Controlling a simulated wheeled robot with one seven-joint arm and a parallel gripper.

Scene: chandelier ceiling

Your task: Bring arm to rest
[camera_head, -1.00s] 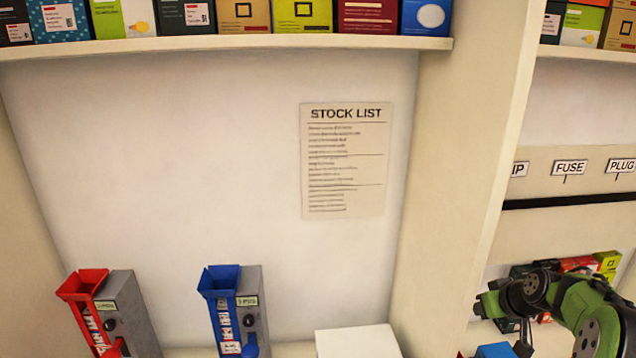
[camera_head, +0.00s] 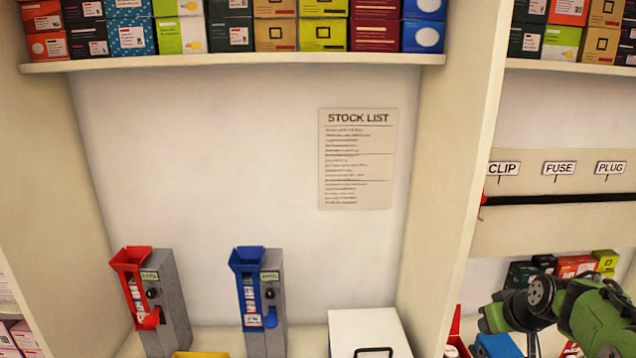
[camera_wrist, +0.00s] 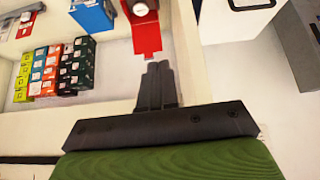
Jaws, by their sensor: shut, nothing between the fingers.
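My gripper (camera_wrist: 157,85) shows in the wrist view with its two dark fingers together and nothing between them. Past its fingertips is a red part (camera_wrist: 147,36) of a dispenser; I cannot tell whether they touch. In the head view my green and black arm (camera_head: 575,312) is at the lower right, in front of the right-hand shelf bay. The gripper's fingertips are not clear in that view.
A red dispenser (camera_head: 168,300) and a blue dispenser (camera_head: 270,305) stand on the lower shelf. A white box (camera_head: 365,325) with a dark handle is right of them. An upright divider (camera_head: 455,190) separates the bays. Boxes fill the upper shelf (camera_head: 240,59).

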